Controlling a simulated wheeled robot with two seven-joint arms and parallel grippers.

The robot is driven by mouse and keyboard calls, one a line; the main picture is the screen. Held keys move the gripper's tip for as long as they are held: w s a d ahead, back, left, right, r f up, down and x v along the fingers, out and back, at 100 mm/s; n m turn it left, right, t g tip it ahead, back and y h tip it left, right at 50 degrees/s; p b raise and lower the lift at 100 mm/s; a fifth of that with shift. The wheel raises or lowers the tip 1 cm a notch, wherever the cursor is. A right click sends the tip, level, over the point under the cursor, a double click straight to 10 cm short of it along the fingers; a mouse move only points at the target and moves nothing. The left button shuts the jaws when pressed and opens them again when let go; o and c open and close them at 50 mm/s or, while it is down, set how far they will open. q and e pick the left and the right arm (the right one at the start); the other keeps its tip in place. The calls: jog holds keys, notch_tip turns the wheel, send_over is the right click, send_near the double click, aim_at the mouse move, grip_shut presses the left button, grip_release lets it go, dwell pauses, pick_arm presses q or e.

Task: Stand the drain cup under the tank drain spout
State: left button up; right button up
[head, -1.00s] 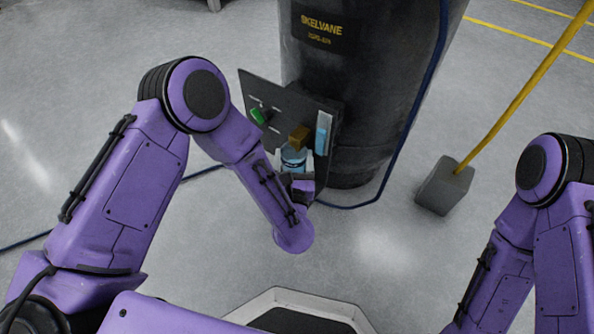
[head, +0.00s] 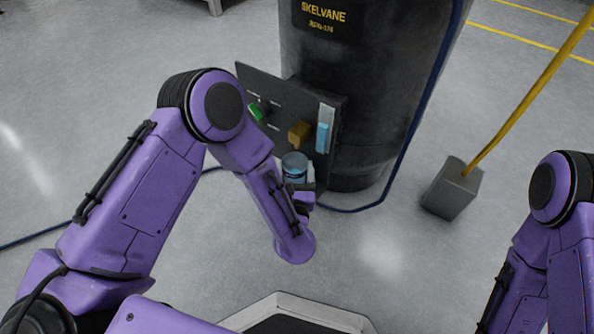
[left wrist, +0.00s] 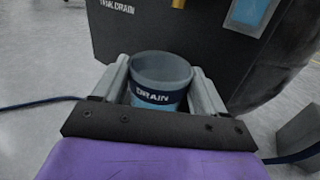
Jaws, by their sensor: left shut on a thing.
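The drain cup (head: 294,168) is a small blue, open-topped cup; its dark band reads DRAIN in the left wrist view (left wrist: 162,96). My left gripper (head: 300,188) is shut on it, with a finger on each side of the cup (left wrist: 161,88). The cup looks upright and empty inside. The brass tank drain spout (head: 299,134) sticks out of the dark panel, above and behind the cup in the head view. Only its lower tip (left wrist: 178,4) shows at the top of the left wrist view. I cannot tell whether the cup touches anything below. My right gripper is out of view.
The dark panel (head: 262,88) carries a green handle (head: 256,110) and a light blue gauge (head: 323,136). The black tank (head: 375,90) stands behind it. A blue hose (head: 398,160) runs around the tank. A grey block with a yellow pole (head: 452,190) stands at right.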

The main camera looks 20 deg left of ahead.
pick_arm(q)
jog(key=shift+d+f, duration=0.15)
jog(key=o, duration=0.9)
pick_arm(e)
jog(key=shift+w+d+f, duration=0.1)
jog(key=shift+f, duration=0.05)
pick_arm(q)
jog(key=p+v, duration=0.1)
jog(key=v, duration=0.1)
jog(key=p+v, duration=0.1)
jog(key=v, duration=0.1)
jog(key=r+p+v, duration=0.1)
jog(key=v, duration=0.2)
jog(key=shift+d, duration=0.1)
jog(key=v, duration=0.3)
jog(key=p+v, duration=0.1)
jog(key=v, duration=0.1)
jog(key=shift+f, duration=0.3)
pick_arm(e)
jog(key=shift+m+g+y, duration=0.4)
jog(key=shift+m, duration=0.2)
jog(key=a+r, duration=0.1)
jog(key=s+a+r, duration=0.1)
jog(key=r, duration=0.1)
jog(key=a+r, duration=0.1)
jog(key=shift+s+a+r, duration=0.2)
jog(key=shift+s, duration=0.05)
